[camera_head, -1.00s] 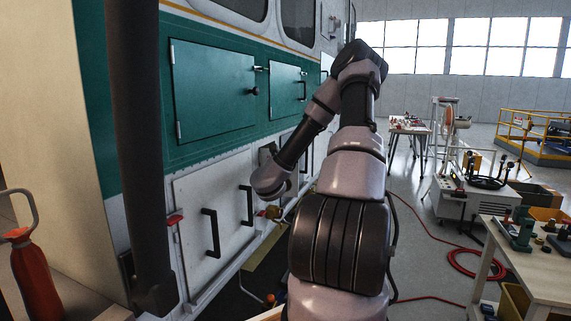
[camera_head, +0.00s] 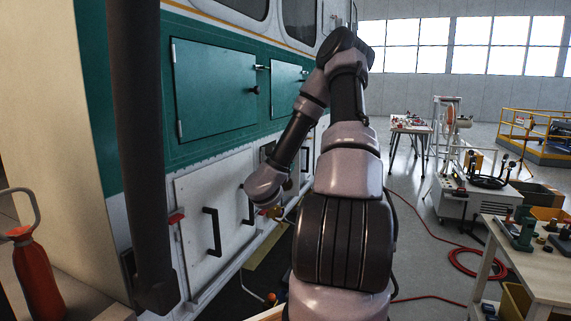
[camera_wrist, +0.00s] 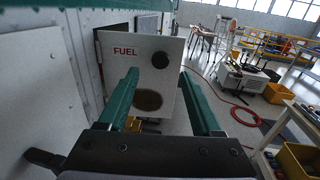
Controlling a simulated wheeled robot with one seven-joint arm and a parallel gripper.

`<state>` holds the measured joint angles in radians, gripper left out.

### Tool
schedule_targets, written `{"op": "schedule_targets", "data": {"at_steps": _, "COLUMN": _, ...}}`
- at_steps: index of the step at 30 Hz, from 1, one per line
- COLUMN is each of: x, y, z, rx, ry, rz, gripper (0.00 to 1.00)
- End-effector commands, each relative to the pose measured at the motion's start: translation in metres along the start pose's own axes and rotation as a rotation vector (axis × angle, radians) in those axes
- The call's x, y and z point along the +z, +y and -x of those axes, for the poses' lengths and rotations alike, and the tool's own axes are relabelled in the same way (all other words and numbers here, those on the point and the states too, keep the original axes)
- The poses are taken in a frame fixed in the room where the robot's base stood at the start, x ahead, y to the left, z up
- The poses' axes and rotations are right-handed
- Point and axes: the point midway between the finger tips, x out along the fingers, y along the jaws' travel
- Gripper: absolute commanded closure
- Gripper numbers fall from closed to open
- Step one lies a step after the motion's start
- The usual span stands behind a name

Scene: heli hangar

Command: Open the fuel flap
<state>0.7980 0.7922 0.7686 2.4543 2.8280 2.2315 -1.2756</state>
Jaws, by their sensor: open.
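The fuel flap (camera_wrist: 125,75) is a white panel marked "FUEL" in red, with a round black knob (camera_wrist: 160,60) and a dark brown oval patch below it. In the wrist view it stands out at an angle from the aircraft's side, with a dark gap along its left edge. My gripper (camera_wrist: 159,72) has two green fingers, spread apart and empty. They point toward the flap, one overlapping its face and one near its right edge in the picture. I cannot tell whether they touch it. In the head view my arm hides the gripper and most of the flap.
The aircraft side has a closed green door (camera_head: 215,90) and a white lower panel with black handles (camera_head: 211,232). A red extinguisher (camera_head: 38,280) stands at left. A workbench (camera_head: 545,262) and a red hose (camera_head: 468,262) lie right. Open floor lies between.

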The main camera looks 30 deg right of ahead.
Motion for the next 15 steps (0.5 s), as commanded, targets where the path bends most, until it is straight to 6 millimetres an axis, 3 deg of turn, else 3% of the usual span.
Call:
{"op": "schedule_targets", "data": {"at_steps": 6, "x": 0.000, "y": 0.001, "z": 0.038, "rx": 0.002, "ry": 0.001, "rz": 0.002, "gripper": 0.34}}
{"op": "schedule_targets", "data": {"at_steps": 15, "x": 0.000, "y": -0.001, "z": 0.052, "rx": -0.003, "ry": 0.000, "rz": 0.000, "gripper": 0.34}}
